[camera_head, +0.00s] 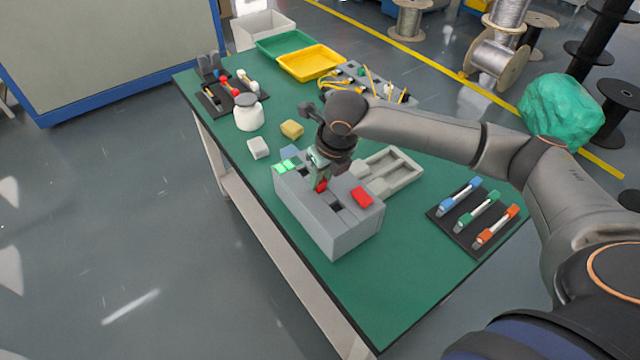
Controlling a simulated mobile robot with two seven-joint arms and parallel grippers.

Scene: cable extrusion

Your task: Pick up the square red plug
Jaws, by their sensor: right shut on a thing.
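The grey box (325,222) stands near the front edge of the green table. It has dark square openings in its top. My right gripper (319,178) points down over the middle of the box top. It is shut on a small red plug (321,186), which shows just below the fingers. The plug is partly hidden, and I cannot tell whether it is clear of the box or still in an opening. A second red piece (361,196) sits on the box top to the right. My left gripper is not in view.
A beige tray (408,177) lies right of the box, and a black mat (452,228) with colored tools lies further right. A white jar (249,115), a yellow block (291,129) and a white block (258,148) stand left. The yellow tray (291,68) is at the back.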

